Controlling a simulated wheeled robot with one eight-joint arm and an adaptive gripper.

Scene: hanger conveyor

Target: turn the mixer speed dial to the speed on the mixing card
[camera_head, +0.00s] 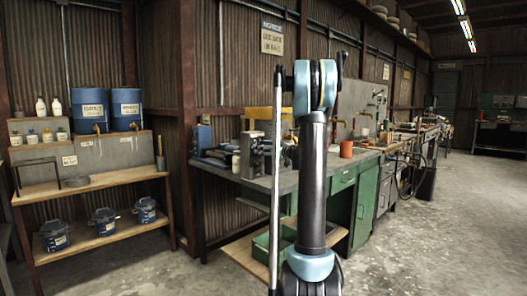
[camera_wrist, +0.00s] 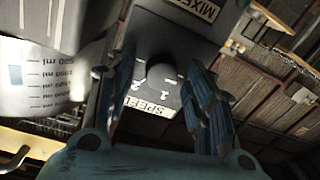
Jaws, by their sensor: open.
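In the wrist view the dark mixer housing (camera_wrist: 172,35) carries a MIXER label (camera_wrist: 192,8) and a SPEED plate (camera_wrist: 150,103). The dark round speed dial (camera_wrist: 161,76) sits on that plate, with numbers beside it; its pointer setting is not clear. My gripper (camera_wrist: 152,78) is open, with one blue-padded finger at each side of the dial in this view. I cannot tell whether either finger touches it. In the head view my arm stands in front of the bench and hides my gripper. I cannot make out a mixing card in either view.
A beaker with ml marks (camera_wrist: 40,75) is close to the left finger in the wrist view. In the head view a workbench (camera_head: 225,172) holds several tools and an orange cup (camera_head: 346,149). A wooden shelf (camera_head: 110,180) with blue drums stands left. Open floor lies at right.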

